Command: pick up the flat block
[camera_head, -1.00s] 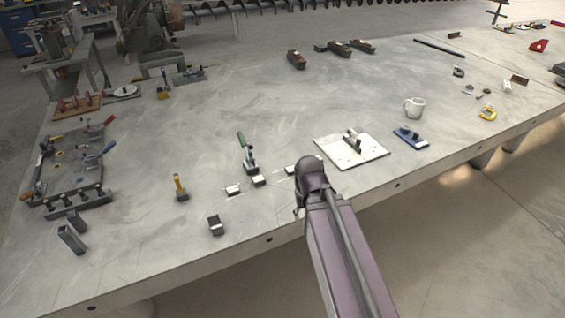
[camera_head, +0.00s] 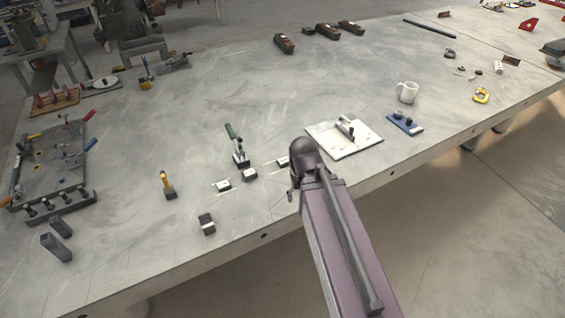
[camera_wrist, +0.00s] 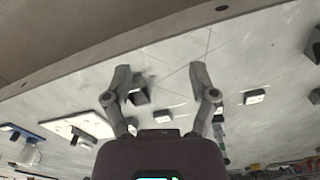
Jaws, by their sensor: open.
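My gripper (camera_wrist: 160,77) is open, its two fingers spread above the table in the wrist view. A dark block (camera_wrist: 139,92) shows beside the left finger, a little inside it; nothing is held. A small block with a pale top (camera_wrist: 163,116) lies farther in, between the fingers; it shows in the head view (camera_head: 283,161) just left of my arm. Other low pale-topped blocks lie left of it in the head view, one (camera_head: 223,186) and a second (camera_head: 250,174). I cannot tell which is the flat block. In the head view my arm hides most of the gripper.
A white plate with a fixture (camera_head: 343,146) lies right of my arm. A green-handled clamp (camera_head: 236,147), a yellow-handled tool (camera_head: 167,185) and a dark block with a pale top (camera_head: 206,224) stand to the left. The table's front edge is close by.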

